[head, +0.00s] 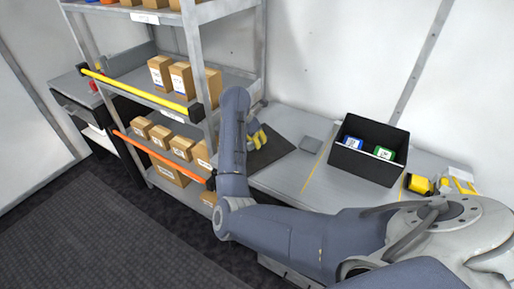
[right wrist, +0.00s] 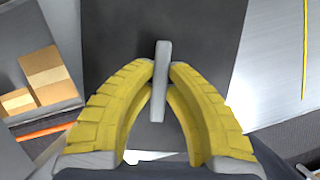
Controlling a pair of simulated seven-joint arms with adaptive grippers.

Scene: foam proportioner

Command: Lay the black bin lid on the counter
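The black bin lid (head: 278,152) is a flat dark panel at the left end of the grey counter (head: 305,190), close to the shelf. It fills much of the right wrist view (right wrist: 208,35), with a grey bar handle (right wrist: 161,50) standing on it. My right gripper (right wrist: 161,70) has its yellow fingers closed on both sides of that handle. In the head view my right gripper (head: 258,138) is partly hidden behind my forearm. I cannot tell whether the lid touches the counter or hangs just above it. My left gripper is not in view.
An open black bin (head: 369,152) holding a blue item and a green item stands on the counter. A metal shelf with several cardboard boxes (head: 180,80) stands close at the left.

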